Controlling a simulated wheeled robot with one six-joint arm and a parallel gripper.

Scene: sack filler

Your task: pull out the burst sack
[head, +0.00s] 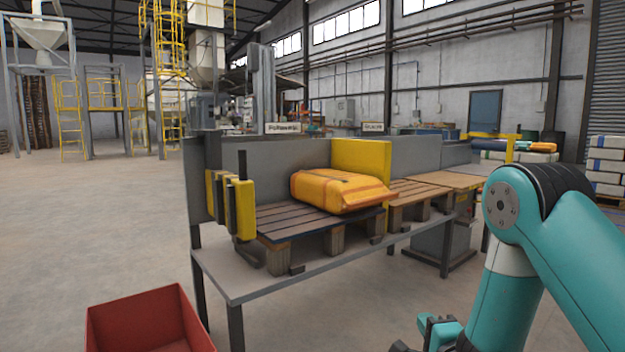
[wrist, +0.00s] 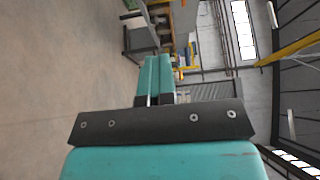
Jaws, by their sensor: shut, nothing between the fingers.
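An orange-yellow sack (head: 335,188) lies on a dark slatted pallet (head: 290,228) on the near bench; its right end reaches the pallet's edge. I cannot make out a tear in it from here. My gripper shows in the wrist view (wrist: 158,78), its two teal fingers together and nothing between them. In the head view my arm bends down at the right, and its lower end is partly cut off by the bottom edge, well apart from the sack. The sack cannot be made out in the wrist view.
An open red bin (head: 150,325) stands on the floor at front left. Grey panels and a yellow divider (head: 360,160) back the bench. A yellow post (head: 243,209) stands at the pallet's left end. A lighter slatted pallet (head: 412,190) lies right of the sack. Floor at left is clear.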

